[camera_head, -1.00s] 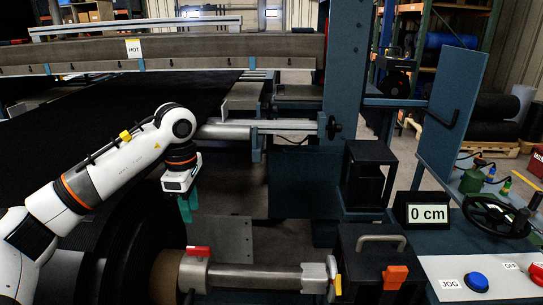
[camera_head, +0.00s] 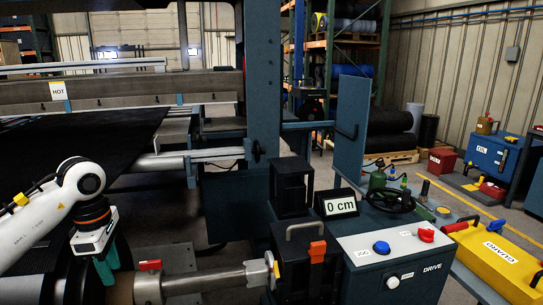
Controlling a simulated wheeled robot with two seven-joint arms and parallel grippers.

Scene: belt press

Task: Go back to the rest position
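My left gripper (camera_head: 106,265) shows at the lower left of the head view, its teal fingers pointing down above the black belt roll and the steel shaft (camera_head: 205,283). Nothing shows between the fingers, but whether they are apart or together is too small to tell. My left arm comes in from the left edge, bent at its white wrist joint. My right gripper and arm are not in view.
A control console (camera_head: 400,246) with a handwheel (camera_head: 390,197), blue button and red knob stands at the right. A "0 cm" display (camera_head: 341,205) sits beside it. A yellow guard box (camera_head: 495,254) lies at the far right. The press beam (camera_head: 120,88) marked HOT spans the left.

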